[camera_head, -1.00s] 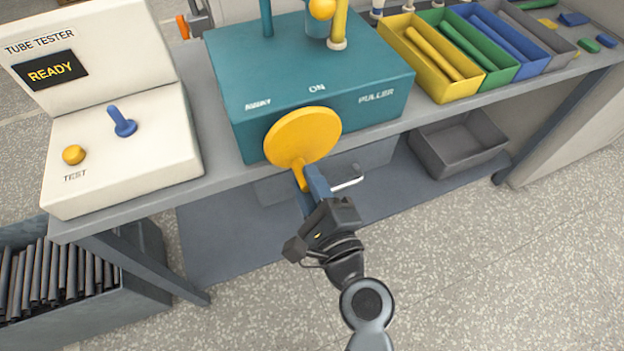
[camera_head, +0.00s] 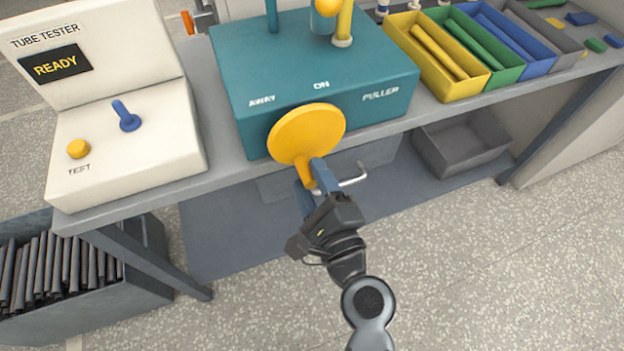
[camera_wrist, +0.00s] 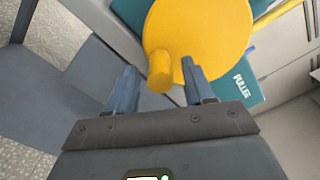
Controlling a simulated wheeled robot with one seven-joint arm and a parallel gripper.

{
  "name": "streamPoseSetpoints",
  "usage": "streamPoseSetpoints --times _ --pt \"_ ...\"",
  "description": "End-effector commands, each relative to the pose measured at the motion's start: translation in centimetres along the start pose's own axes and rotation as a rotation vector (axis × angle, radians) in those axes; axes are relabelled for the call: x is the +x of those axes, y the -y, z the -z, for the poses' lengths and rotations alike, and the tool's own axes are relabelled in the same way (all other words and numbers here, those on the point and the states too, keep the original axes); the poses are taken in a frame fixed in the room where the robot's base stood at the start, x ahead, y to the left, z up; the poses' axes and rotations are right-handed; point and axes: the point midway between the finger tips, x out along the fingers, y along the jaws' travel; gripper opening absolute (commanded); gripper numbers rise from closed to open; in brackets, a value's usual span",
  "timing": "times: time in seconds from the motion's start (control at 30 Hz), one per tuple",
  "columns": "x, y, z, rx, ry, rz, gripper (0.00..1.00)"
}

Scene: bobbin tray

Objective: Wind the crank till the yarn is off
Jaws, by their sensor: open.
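The crank is a yellow disc (camera_head: 306,134) with a short yellow handle peg (camera_head: 304,174) near its lower edge, on the front of the teal puller box (camera_head: 310,60). My gripper (camera_head: 318,180) is at the peg, its two blue fingers spread.
A white tube tester (camera_head: 120,150) reading READY stands at the left on the bench. Yellow, green, blue and grey trays (camera_head: 462,84) stand at the right. A drawer with a metal handle (camera_head: 354,176) lies under the box, close to my gripper. Open floor is in front.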

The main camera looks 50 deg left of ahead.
Motion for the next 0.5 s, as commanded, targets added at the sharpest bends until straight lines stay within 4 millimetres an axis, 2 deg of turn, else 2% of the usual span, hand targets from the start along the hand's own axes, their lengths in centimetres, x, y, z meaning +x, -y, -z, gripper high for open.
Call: streamPoseSetpoints --times 0.17,0.5 --pt "-1.8 -0.1 0.1 0.002 -0.003 0.001 0.53" --pt "-6.8 -0.1 0.1 0.001 -0.003 0.0 0.53"
